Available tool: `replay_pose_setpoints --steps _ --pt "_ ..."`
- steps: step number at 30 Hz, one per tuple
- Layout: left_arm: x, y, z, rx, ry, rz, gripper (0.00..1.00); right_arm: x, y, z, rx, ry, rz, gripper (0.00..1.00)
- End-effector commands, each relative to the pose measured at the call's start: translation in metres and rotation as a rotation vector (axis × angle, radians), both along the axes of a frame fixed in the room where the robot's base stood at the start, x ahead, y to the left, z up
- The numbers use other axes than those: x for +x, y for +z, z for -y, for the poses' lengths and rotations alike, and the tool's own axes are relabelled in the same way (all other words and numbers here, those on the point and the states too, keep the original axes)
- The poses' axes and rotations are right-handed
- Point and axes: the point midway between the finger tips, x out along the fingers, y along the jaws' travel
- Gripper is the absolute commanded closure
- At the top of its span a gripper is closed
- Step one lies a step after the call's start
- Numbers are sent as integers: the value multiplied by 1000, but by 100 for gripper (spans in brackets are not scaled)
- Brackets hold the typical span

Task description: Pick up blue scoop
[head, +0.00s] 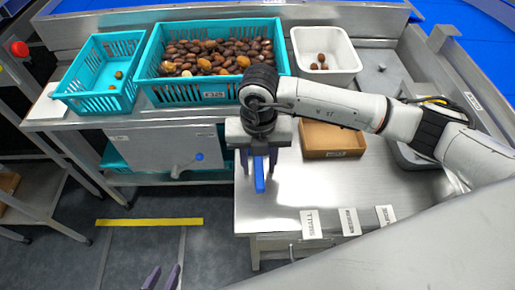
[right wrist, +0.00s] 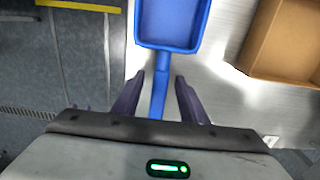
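The blue scoop (right wrist: 172,22) shows in the right wrist view, with its bowl at the top and its handle running down between my right gripper's fingers. In the head view only a blue part of the scoop (head: 260,182) shows below the right gripper (head: 259,158); the rest is hidden. The right gripper (right wrist: 160,82) is open, with a finger on each side of the handle and a visible gap to each. My left gripper (head: 161,277) shows only its dark fingertips at the bottom edge of the head view, apart and empty.
A large teal crate (head: 213,92) of dates stands at the back, with a smaller teal basket (head: 93,100) left of it. A white bin (head: 342,77) holds a few dates. A brown box (head: 330,154) sits right of the gripper. Label cards (head: 348,222) lie near the front edge.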

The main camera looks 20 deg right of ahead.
Motion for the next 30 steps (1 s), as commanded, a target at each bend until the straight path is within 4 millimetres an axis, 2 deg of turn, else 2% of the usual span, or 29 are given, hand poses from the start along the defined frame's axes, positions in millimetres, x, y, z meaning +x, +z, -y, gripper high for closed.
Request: replay_pose_setpoints --steps 3,4,9,11,23,26,30 --pt "0 0 0 0 0 0 69 0 0 0 0 0 0 61" --pt "0 0 0 1 1 0 69 0 0 0 0 0 0 64" --pt "1 0 0 1 1 0 69 0 0 0 1 1 0 93" --pt "1 0 -1 1 1 1 69 0 0 0 1 0 0 100" --pt "3 1 -1 1 1 4 69 1 6 -1 2 1 3 100" --pt "3 0 -1 1 1 4 69 2 18 -1 2 1 5 100" --pt "3 -2 -1 1 1 4 69 2 47 -1 3 1 6 100"
